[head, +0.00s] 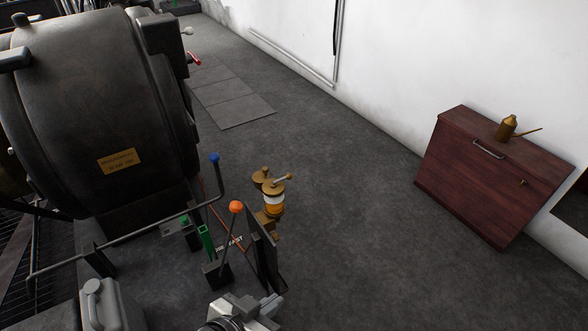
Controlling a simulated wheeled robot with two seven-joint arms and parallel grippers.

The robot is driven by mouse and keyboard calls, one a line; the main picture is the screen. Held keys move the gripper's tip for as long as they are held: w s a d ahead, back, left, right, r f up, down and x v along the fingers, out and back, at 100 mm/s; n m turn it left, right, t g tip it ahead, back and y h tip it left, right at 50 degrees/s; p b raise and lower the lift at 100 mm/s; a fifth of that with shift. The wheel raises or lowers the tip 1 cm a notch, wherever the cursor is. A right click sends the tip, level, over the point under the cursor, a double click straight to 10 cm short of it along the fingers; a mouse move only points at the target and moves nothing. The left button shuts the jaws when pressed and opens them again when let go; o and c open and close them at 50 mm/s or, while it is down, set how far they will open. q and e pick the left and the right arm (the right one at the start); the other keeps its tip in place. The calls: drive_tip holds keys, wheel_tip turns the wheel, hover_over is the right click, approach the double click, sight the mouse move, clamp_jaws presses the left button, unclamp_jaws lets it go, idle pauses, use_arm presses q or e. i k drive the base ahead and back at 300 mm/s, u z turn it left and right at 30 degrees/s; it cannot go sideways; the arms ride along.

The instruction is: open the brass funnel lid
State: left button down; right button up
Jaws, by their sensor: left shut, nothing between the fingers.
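A brass oiler (271,205) with a clear glass band and amber contents stands beyond the black lever bracket. At its top is a small round brass piece with a knob, which looks like the funnel lid (262,175). A brass cap with a small pale-tipped handle sits beside it. Whether the lid is closed or ajar is too small to tell. My left gripper (272,304) is at the bottom edge, shut and empty, well below and apart from the oiler. My right gripper is not in view.
A lever with an orange knob (236,207) and a bent rod with a blue knob (214,158) stand left of the oiler. A large dark machine (90,100) fills the left. A wooden cabinet (490,180) carries a brass oil can (507,127). Floor right of the oiler is clear.

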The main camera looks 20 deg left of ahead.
sight(260, 176)
drive_tip(key=z, duration=0.7)
drive_tip(key=i, duration=1.2)
drive_tip(key=u, duration=3.45)
